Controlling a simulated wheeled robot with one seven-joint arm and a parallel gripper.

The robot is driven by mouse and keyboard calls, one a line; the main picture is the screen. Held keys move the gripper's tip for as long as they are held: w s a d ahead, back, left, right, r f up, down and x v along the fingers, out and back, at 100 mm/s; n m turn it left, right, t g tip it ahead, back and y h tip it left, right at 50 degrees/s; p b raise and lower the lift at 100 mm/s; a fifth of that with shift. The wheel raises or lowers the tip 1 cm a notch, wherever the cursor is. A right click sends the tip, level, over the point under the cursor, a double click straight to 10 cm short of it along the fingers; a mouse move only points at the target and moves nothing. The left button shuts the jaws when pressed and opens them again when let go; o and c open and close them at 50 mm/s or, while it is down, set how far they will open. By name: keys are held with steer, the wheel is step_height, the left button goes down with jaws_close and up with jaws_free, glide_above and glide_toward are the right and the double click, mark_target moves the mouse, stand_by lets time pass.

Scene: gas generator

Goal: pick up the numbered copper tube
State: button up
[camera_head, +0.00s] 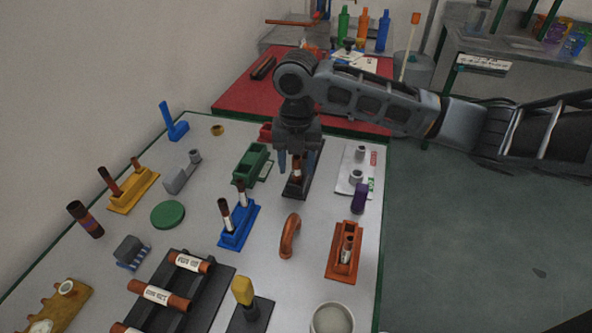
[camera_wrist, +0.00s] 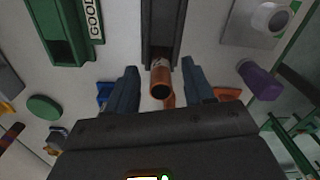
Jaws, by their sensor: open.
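My gripper (camera_head: 297,163) is open, pointing down over a dark narrow holder (camera_head: 302,187) near the middle of the table. A copper tube (camera_head: 297,172) with a white label stands between its fingers. In the wrist view the tube (camera_wrist: 160,88) shows end-on between the fingers (camera_wrist: 160,75), with visible gaps on both sides. The marking on its label cannot be read. Other labelled copper tubes (camera_head: 188,262) lie across a black rack (camera_head: 219,290) at the front. The lower part of the tube by my gripper is partly hidden.
A blue holder with tubes (camera_head: 238,230), a green block (camera_head: 250,165), a copper elbow (camera_head: 290,237) and an orange holder (camera_head: 344,263) stand nearby. A white plate with fittings (camera_head: 347,180) and a purple piece (camera_head: 359,198) are to the right. A red mat (camera_head: 240,95) lies behind.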

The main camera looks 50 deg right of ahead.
steer(key=shift+f, duration=1)
jaws_close()
steer(key=shift+r, duration=0.1)
